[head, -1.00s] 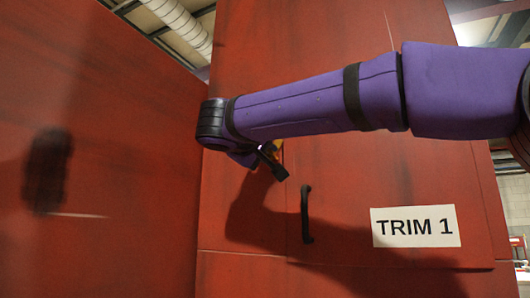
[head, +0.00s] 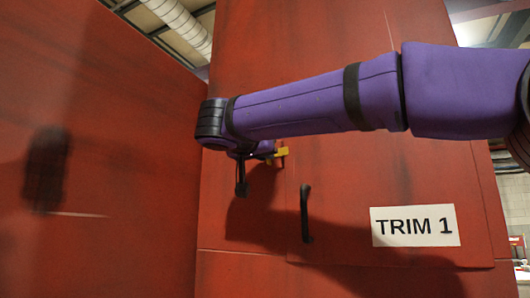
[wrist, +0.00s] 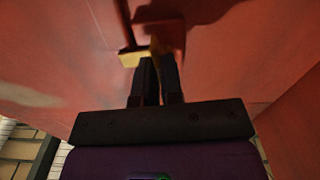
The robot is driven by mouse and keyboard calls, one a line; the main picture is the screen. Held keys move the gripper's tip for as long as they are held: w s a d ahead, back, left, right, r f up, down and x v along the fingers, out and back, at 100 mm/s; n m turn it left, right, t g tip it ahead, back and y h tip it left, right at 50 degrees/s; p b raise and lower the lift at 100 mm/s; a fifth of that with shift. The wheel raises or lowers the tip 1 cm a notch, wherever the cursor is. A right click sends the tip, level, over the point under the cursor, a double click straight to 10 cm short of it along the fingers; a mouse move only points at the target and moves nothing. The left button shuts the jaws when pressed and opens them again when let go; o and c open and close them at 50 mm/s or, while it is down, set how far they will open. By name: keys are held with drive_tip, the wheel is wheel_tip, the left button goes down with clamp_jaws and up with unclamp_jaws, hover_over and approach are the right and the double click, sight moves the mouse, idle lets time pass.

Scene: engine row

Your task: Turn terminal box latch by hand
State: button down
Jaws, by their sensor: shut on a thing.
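The yellow terminal box latch (head: 282,152) is on the red cabinet front, left of the TRIM 1 label. In the head view it lies roughly level and its left part is hidden by my wrist. My gripper (head: 268,155) is at the latch, mostly hidden behind my purple arm. In the wrist view my gripper (wrist: 157,62) shows two dark fingers close together, with their tips at the yellow latch (wrist: 131,58). It is shut on the latch, though the exact contact is dark.
A black vertical handle (head: 306,213) stands on the cabinet door below and right of the latch. The white TRIM 1 label (head: 415,226) is farther right. A large red panel (head: 110,130) stands close on the left.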

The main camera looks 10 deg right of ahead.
drive_tip(key=shift+s+a+m, duration=0.15)
drive_tip(key=shift+m, duration=0.35)
drive_tip(key=c, duration=1.3)
unclamp_jaws()
drive_tip(key=shift+s+a+r, duration=0.1)
drive_tip(key=shift+s, duration=0.05)
drive_tip(key=shift+o, duration=0.2)
drive_tip(key=v, duration=1)
drive_tip(key=shift+s, duration=0.25)
